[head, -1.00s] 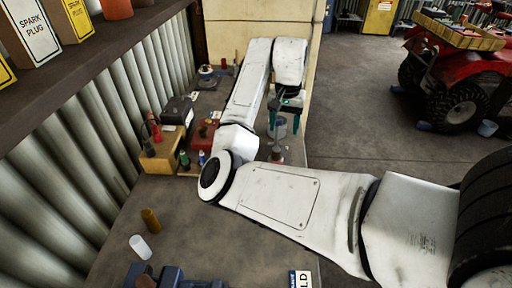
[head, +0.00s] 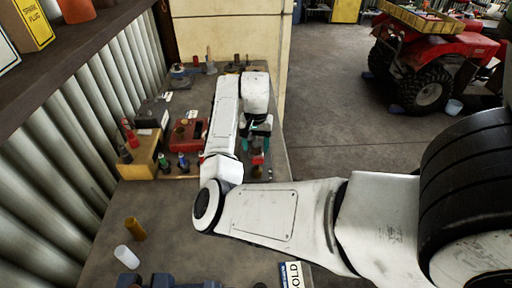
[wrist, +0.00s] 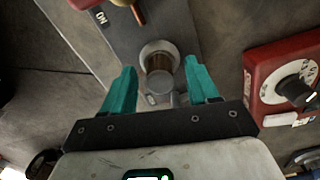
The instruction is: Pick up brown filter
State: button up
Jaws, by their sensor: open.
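I cannot make out the filter there. A plain mustard-brown cylinder (head: 135,229) stands at the near left of the bench.
A red box with a dial (wrist: 285,78) lies right of the fingers in the wrist view. In the head view, a white cylinder (head: 127,256), a wooden box (head: 140,166) and a red case (head: 186,134) stand on the bench (head: 170,205). Corrugated wall (head: 60,165) bounds the left.

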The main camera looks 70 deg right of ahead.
jog(key=shift+f, duration=0.25)
jog(key=shift+c, duration=0.3)
grip_shut()
jog(key=shift+r, duration=0.45)
notch_tip(320, 180, up, 2)
jog(key=shift+r+b, duration=0.1)
jog(key=shift+b, duration=0.55)
jog(key=s+r+p, duration=0.2)
jog(key=s+r, duration=0.8)
jog(key=s, duration=0.4)
jog(key=shift+a, duration=0.4)
